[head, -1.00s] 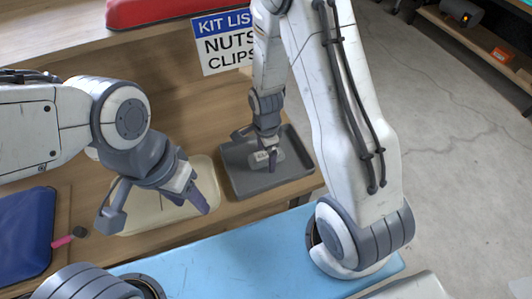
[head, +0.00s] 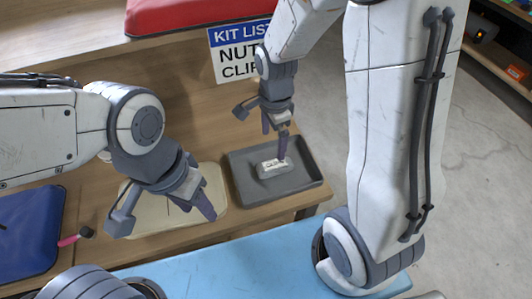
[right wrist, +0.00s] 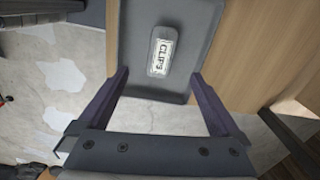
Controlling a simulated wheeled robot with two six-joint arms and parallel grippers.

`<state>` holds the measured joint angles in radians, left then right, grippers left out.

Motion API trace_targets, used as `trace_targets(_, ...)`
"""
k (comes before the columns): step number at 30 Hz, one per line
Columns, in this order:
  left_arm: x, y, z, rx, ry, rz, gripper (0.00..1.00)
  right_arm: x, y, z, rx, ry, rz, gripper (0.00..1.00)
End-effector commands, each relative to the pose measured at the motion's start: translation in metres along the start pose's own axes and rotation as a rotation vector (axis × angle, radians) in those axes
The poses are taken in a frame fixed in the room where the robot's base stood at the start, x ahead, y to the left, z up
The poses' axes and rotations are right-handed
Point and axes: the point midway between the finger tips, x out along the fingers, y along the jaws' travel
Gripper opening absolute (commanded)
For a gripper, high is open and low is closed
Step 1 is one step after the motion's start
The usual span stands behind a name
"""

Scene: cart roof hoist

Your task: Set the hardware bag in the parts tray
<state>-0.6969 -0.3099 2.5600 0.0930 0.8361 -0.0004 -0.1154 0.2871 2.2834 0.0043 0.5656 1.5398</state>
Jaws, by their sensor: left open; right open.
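The hardware bag, a small pale grey pouch with a white CLIPS label (head: 272,168), lies flat in the dark grey parts tray (head: 312,172). In the right wrist view the bag (right wrist: 161,52) rests on the tray floor, clear of the tray walls (right wrist: 213,20). My right gripper (head: 262,137) is open and empty above the bag, and its spread fingers (right wrist: 160,75) also show in the right wrist view. My left gripper (head: 162,218) is open and empty over a cream mat or tray (head: 221,203), which it partly hides.
A blue bin or pad (head: 28,235) lies at the left, with a pink-handled tool (head: 75,239) beside it. A red object (head: 185,15) sits on a ledge at the back, above the kit list sign (head: 228,62). A light blue surface (head: 225,265) is in front.

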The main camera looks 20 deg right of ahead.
Motion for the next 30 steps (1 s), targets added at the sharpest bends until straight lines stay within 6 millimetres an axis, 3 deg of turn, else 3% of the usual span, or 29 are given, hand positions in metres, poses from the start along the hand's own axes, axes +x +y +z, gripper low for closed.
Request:
trace_targets(5, 0.0, 0.0, 0.0, 0.0, 0.0, 0.0, 0.5, -0.037, 0.032, 0.052, -0.555, -0.013, -0.025, 0.99)
trace_targets(9, 0.0, 0.0, 0.0, 0.0, 0.0, 0.0, 0.5, -0.064, 0.077, 0.092, -1.132, -0.026, -0.047, 0.99)
trace_targets(15, 0.0, 0.0, 0.0, 0.0, 0.0, 0.0, 0.5, -0.085, 0.134, 0.119, -1.781, -0.04, -0.078, 0.99)
trace_targets(21, 0.0, 0.0, 0.0, 0.0, 0.0, 0.0, 0.5, -0.091, 0.157, 0.124, -2.051, -0.046, -0.093, 0.99)
trace_targets(30, 0.0, 0.0, 0.0, 0.0, 0.0, 0.0, 0.5, -0.091, 0.158, 0.124, -2.066, -0.047, -0.093, 0.99)
